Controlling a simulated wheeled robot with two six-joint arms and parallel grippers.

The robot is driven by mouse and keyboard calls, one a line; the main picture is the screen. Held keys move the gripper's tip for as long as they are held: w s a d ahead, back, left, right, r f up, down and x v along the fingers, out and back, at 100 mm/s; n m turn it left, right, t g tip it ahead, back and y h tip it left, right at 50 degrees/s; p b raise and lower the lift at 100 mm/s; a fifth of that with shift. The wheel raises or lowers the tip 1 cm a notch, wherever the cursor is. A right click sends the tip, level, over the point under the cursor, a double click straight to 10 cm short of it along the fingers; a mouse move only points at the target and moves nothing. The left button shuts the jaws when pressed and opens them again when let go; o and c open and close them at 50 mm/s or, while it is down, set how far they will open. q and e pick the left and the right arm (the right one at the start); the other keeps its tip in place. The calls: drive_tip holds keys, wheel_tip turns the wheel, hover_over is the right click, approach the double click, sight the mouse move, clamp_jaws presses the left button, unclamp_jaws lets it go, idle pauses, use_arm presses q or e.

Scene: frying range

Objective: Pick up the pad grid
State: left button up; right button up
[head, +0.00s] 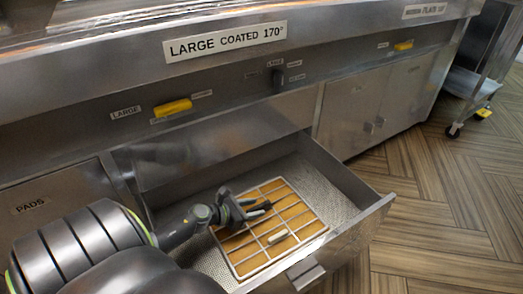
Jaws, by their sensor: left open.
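The pad grid (291,228) is a light metal wire frame with an orange-brown pad showing through its bars. It lies flat in the open drawer (345,238), with a small pale handle-like piece near its front. My left gripper (262,208) is open over the grid's back-left part. I cannot tell whether its fingers touch the bars. My left arm hides the drawer's left side and part of the grid's left edge. My right gripper does not show.
The steel range front rises behind the drawer, with yellow handles (173,108) and a "LARGE COATED 170°" label (225,41). Closed cabinet doors (375,105) stand to the right. A wheeled cart (480,75) is at the far right. The wood floor (450,200) is clear.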

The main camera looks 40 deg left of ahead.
sight(266, 205)
use_arm(q)
drive_tip(key=shift+x, duration=1.35)
drive_tip(key=shift+f, duration=0.1)
clamp_jaws()
